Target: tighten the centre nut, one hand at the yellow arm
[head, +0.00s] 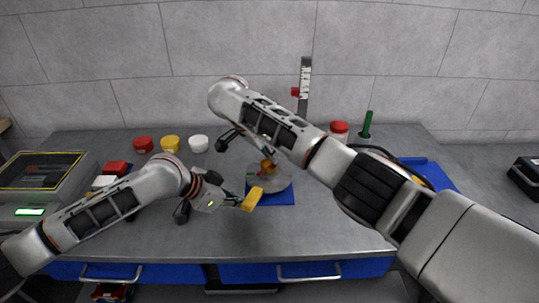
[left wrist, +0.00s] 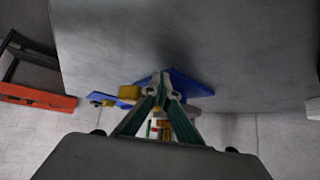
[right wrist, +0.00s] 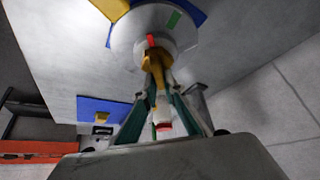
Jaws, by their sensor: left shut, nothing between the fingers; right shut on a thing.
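The round grey hub disc (head: 282,182) sits on a blue base (head: 284,199) mid-table. The yellow arm's block (head: 252,199) sticks out at the hub's near left; it also shows at the top of the right wrist view (right wrist: 112,7). My left gripper (head: 238,202) is shut and empty beside that block; whether they touch is unclear. In the left wrist view its fingertips (left wrist: 161,86) meet. My right gripper (head: 263,158) is shut on the brass-coloured centre nut (right wrist: 153,62) at the disc's centre. Red and green marks show on the disc (right wrist: 135,38).
Red (head: 143,144), yellow (head: 170,144) and white (head: 198,144) round containers stand at the back left. A device with a lit green display (head: 30,212) is at far left. A red-lidded jar (head: 339,131) and green-handled tool (head: 367,122) stand behind my right arm. The front table is clear.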

